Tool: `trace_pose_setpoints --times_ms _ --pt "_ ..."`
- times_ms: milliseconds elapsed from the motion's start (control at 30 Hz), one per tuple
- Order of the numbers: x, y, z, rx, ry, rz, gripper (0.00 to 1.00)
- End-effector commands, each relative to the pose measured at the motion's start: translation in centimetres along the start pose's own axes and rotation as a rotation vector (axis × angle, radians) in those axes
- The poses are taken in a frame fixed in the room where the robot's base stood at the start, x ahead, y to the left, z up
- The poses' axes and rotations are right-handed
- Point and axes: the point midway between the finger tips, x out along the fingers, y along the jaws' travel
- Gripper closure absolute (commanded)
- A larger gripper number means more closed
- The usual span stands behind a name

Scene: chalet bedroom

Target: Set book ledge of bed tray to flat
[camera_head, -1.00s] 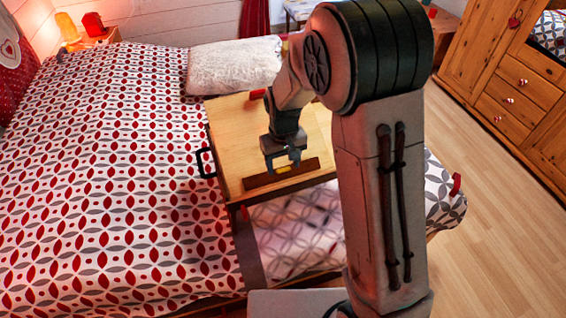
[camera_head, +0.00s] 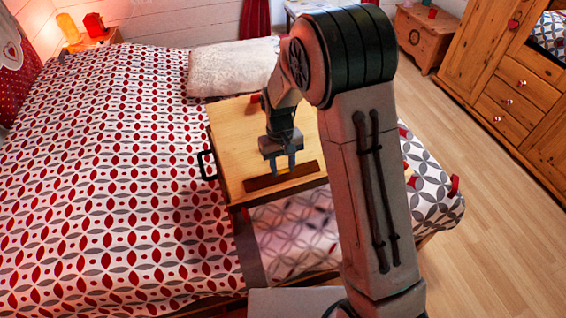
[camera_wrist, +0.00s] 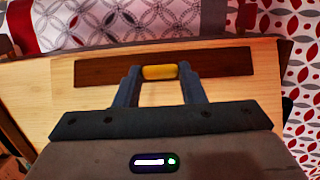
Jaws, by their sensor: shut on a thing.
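The wooden bed tray (camera_head: 236,132) stands on the bed, with a black handle (camera_head: 205,164) on its left side. Its book ledge (camera_head: 262,182) is a dark brown strip along the near edge of the light top. In the wrist view the ledge (camera_wrist: 218,65) shows as a long dark bar with a yellow grip (camera_wrist: 160,72) at its middle. My gripper (camera_head: 283,168) points down at the ledge and is shut on the yellow grip, one finger on each side. The ledge looks low against the top, but I cannot tell its exact tilt.
The bed (camera_head: 110,180) has a red, grey and white patterned cover. A white pillow (camera_head: 232,68) lies behind the tray. A wooden wardrobe (camera_head: 525,90) stands at the right, with clear floor (camera_head: 500,240) before it. My arm hides the tray's right side.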

Motion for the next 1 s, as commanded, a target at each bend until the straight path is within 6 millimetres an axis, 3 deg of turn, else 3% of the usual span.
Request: trace_pose_setpoints --times_ms 233,600,633,700,1000 --pt "-0.08 -0.01 -0.68 0.001 -0.105 0.000 0.86" --pt "0.02 -0.02 -0.74 0.000 -0.119 0.000 0.86" --pt "0.02 -0.02 -0.74 0.000 -0.119 0.000 0.61" --pt "0.03 -0.02 -0.74 0.000 -0.119 0.000 0.42" --pt "-0.03 -0.02 -0.74 0.000 -0.119 0.000 0.42"
